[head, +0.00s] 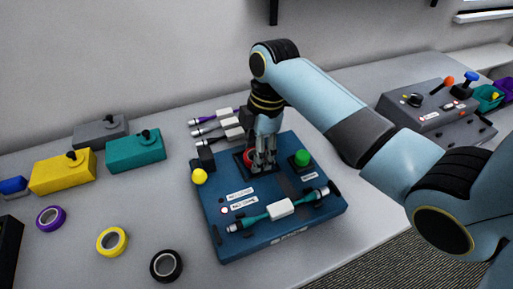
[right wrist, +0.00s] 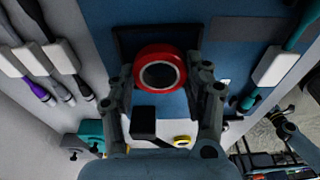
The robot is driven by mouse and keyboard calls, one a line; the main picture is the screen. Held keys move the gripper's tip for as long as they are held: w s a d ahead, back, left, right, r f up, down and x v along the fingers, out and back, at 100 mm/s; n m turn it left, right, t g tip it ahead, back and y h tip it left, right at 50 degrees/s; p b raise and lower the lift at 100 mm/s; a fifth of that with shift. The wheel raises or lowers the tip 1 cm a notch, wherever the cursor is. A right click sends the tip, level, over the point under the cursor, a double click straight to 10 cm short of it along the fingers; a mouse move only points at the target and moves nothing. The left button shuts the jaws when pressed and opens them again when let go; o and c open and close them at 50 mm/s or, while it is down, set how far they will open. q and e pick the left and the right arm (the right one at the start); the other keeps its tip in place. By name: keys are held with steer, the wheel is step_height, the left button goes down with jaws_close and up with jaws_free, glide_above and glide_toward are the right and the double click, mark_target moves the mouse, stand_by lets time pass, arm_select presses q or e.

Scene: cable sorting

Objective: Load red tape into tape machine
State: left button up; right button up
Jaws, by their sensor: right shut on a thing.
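The red tape (right wrist: 160,51) is a ring between the two fingers of my right gripper (right wrist: 161,84), which is shut on it. In the head view, a bit of the red tape (head: 248,154) shows beside the fingers of my right gripper (head: 263,166), which points down at the tape machine. The tape machine (head: 222,246) is a blue slab with a green button (head: 302,158), a yellow knob (head: 199,176) and a dark square holder (head: 240,164). The tape is over or at this holder; I cannot tell whether it touches. My left gripper is not in view.
A teal-ended cable (head: 280,208) lies across the machine's front. Several cables (head: 213,132) lie behind it. Purple (head: 40,222), yellow (head: 103,248) and black (head: 156,270) tapes lie left. Yellow (head: 62,172) and teal (head: 135,151) boxes stand behind them. A grey control box (head: 430,118) stands right.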

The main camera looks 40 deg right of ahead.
steer(key=o, duration=1)
steer(key=shift+o, duration=0.2)
steer(key=shift+r, duration=0.1)
step_height(320, 180, up, 13)
steer(key=d, duration=0.1)
steer(key=shift+s+d+p, duration=0.2)
steer(key=shift+d+p, duration=0.15)
steer(key=shift+p, duration=0.05)
